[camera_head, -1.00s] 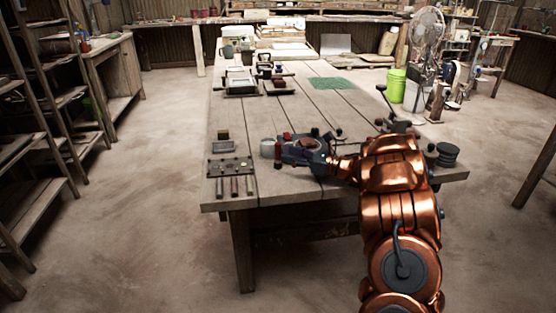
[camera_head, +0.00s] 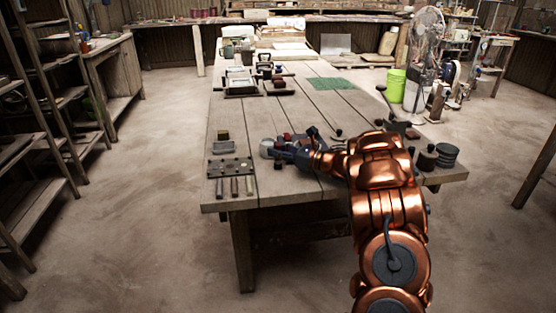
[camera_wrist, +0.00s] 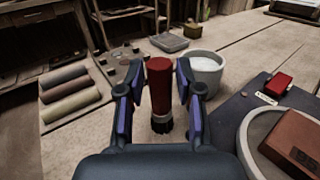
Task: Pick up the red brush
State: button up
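The red brush (camera_wrist: 159,82) stands upright in the wrist view, with a red handle above a dark lower end. My gripper (camera_wrist: 157,68) is open, with one finger on each side of the handle. In the head view my gripper (camera_head: 279,150) is low over the near part of the table, and I cannot make out the brush there.
A white bucket (camera_wrist: 205,70) stands just right of the brush. A dark press base (camera_wrist: 232,108) with a red block (camera_wrist: 278,83) and a brown tile (camera_wrist: 298,140) is further right. A board with several rollers (camera_wrist: 70,98) lies left.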

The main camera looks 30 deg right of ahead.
grip_shut()
jog(key=shift+r, duration=0.6)
jog(key=shift+s+d+r, duration=0.1)
jog(key=shift+s+r, duration=0.15)
jog(key=shift+r, duration=0.4)
jog(key=shift+s+d+r, duration=0.1)
jog(key=shift+s+r, duration=0.1)
jog(key=shift+r, duration=0.4)
jog(key=s+d, duration=0.1)
jog(key=s, duration=0.6)
jog(key=s+d+r, duration=0.1)
jog(key=s+d, duration=0.1)
jog(key=s, duration=0.5)
jog(key=shift+s+d+r+b, duration=0.2)
jog(key=shift+s+d+b, duration=0.05)
jog(key=shift+s+b, duration=0.1)
